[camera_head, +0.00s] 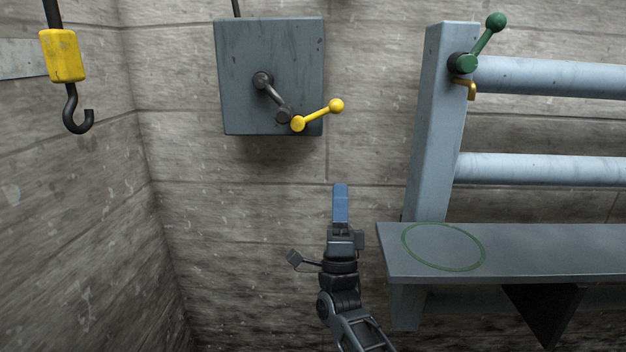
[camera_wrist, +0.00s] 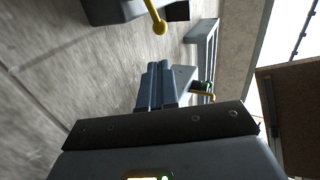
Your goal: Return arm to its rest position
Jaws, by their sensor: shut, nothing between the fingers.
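My gripper (camera_head: 340,190) points up in the middle of the head view, its blue fingers closed together with nothing between them. It is below the grey wall box and left of the shelf, apart from both. In the wrist view the two fingers (camera_wrist: 157,82) lie side by side. My dark arm comes up from the bottom edge of the head view; its lower part is out of frame.
A grey wall box (camera_head: 240,75) carries a dark crank with a yellow handle (camera_head: 318,114). A hook (camera_head: 77,110) hangs at left. A shelf (camera_head: 540,250) with a green ring outline is at right, below a railing (camera_head: 550,78) with a green-knobbed lever (camera_head: 485,42).

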